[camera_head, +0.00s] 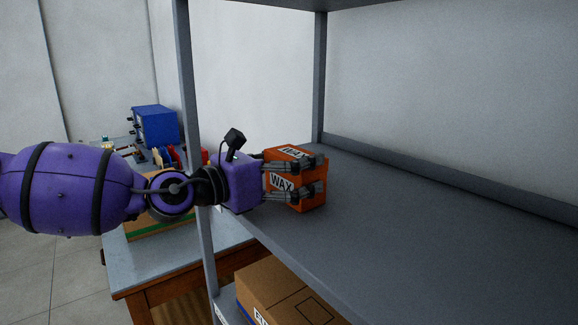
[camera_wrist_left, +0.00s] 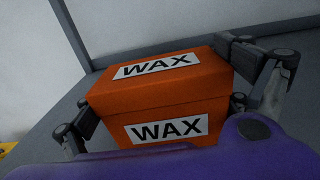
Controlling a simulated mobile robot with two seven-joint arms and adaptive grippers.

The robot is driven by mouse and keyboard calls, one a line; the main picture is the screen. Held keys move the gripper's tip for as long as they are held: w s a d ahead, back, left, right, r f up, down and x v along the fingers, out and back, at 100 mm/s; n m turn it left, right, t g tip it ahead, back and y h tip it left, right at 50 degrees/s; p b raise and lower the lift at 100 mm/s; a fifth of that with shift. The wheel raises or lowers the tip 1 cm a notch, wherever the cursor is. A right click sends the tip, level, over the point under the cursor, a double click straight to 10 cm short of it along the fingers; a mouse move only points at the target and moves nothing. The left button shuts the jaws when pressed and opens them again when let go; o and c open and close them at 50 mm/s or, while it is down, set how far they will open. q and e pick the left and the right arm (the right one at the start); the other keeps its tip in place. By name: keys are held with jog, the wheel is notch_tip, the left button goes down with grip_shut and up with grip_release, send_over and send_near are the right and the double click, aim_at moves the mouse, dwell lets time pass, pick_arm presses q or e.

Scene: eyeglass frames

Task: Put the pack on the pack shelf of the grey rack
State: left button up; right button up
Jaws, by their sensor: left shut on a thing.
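The pack is an orange box (camera_head: 312,200) with white WAX labels. It is at the left end of a shelf of the grey rack (camera_head: 400,225), just inside the front post. My left gripper (camera_head: 318,177) reaches in from the left and is shut on the pack, with fingers along its sides. In the left wrist view the pack (camera_wrist_left: 160,100) fills the middle, between the fingers of the gripper (camera_wrist_left: 175,105). I cannot tell whether its underside touches the shelf. My right gripper is not in view.
The rack's front post (camera_head: 190,120) stands close behind my left wrist. The shelf right of the pack is empty. A cardboard box (camera_head: 285,290) sits on the level below. At left, a table (camera_head: 160,260) holds a blue cabinet (camera_head: 155,125) and small items.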

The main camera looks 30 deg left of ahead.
pick_arm(q)
jog(key=shift+d, duration=0.35)
jog(key=o, duration=1)
jog(key=shift+a, duration=0.1)
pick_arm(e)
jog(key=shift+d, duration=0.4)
pick_arm(q)
jog(key=shift+s, duration=0.1)
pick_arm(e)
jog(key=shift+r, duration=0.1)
